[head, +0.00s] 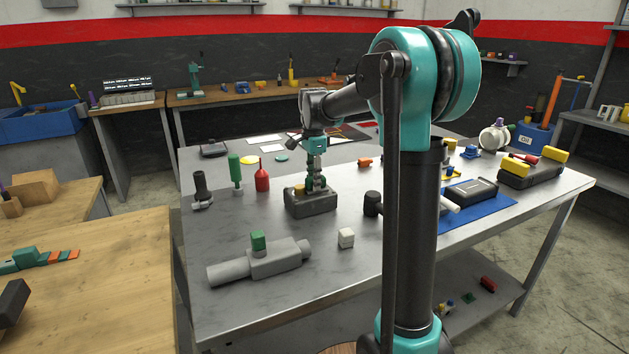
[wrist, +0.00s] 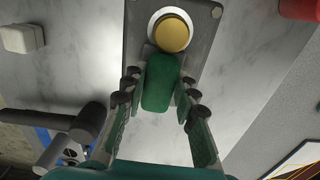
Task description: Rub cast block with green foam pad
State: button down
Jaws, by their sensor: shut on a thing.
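My gripper (head: 316,186) is above a dark grey block (head: 312,205) with a round yellow cap on top, in the middle of the steel table. In the wrist view my gripper (wrist: 160,98) is shut on a green pad (wrist: 158,85), one finger on each side. The pad's far end lies over the grey block (wrist: 198,50), close to the yellow cap (wrist: 171,34). I cannot tell whether pad and block touch. The cast block seems to be this dark block; a lighter grey block with cylindrical ends (head: 272,262) lies nearer, a small green piece (head: 258,240) on it.
A blue mat (head: 480,210) lies at right. The table's front is mostly clear.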

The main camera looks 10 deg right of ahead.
jog(key=shift+w+d+r, duration=0.1)
jog(key=shift+w+d, duration=0.05)
jog(key=shift+d, duration=0.1)
jog(key=shift+w+d, duration=0.3)
jog(key=shift+d, duration=0.65)
jog(key=shift+w+d, duration=0.3)
jog(key=shift+d, duration=0.6)
jog(key=shift+s+a, duration=0.3)
jog(key=shift+a, duration=0.55)
jog(key=shift+s+a, duration=0.3)
jog(key=shift+a, duration=0.55)
jog(key=shift+s+a, duration=0.2)
jog(key=shift+a, duration=0.55)
jog(key=shift+a, duration=0.1)
jog(key=shift+r, duration=0.1)
